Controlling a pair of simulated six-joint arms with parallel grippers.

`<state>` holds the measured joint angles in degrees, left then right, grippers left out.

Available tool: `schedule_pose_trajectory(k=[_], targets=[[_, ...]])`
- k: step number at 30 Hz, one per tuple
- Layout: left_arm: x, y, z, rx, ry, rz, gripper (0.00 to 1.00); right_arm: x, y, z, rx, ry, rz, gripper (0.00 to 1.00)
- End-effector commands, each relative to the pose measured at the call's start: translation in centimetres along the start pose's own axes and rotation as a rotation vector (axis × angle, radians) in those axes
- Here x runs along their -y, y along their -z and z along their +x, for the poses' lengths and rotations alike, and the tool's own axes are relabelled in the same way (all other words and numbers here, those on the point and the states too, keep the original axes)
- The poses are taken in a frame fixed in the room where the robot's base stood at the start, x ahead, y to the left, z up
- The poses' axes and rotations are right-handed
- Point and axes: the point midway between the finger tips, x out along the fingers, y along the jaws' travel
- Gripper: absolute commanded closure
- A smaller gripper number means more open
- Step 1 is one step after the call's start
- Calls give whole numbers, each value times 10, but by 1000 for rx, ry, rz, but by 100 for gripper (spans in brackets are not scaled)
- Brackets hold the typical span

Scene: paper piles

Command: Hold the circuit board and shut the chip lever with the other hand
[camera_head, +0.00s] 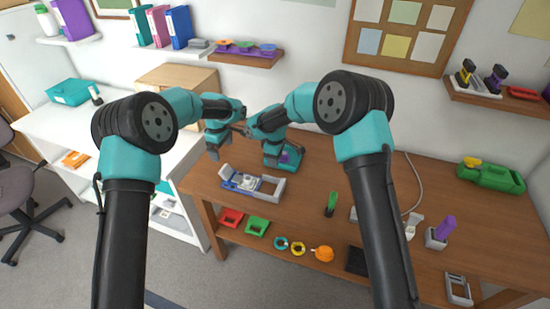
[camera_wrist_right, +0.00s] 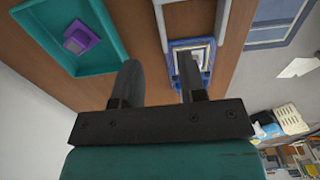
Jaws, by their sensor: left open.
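The blue circuit board (camera_head: 229,183) lies in a grey holder (camera_head: 270,194) near the table's front left. A pale chip socket (camera_head: 245,182) sits on it; the lever's angle is too small to tell. In the right wrist view the board (camera_wrist_right: 174,60) shows beyond the right-hand finger, partly covered by it. My left gripper (camera_head: 213,153) is open above and left of the board. My right gripper (camera_head: 270,163) is between the board and a teal tray; its fingers (camera_wrist_right: 160,82) stand apart with nothing between them.
The teal tray (camera_wrist_right: 122,58) holds a purple piece (camera_wrist_right: 84,36). A green-and-black tool (camera_head: 331,204) stands right of the board. Red (camera_head: 231,217) and green (camera_head: 257,225) trays lie on the lower shelf. Bare table (camera_head: 305,195) lies between board and tool.

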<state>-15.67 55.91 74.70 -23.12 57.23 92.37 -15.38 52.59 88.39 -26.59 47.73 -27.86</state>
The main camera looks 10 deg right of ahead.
Motion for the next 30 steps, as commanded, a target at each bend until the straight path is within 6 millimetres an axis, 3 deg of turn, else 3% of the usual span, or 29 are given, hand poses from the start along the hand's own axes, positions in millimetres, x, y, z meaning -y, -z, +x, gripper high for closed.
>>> schedule_pose_trajectory(k=[21,30], targets=[[0,0,0,0,0,0,7,0,-1,99,1,3,1,62],[0,0,0,0,0,0,7,0,0,116,-1,1,1,62]])
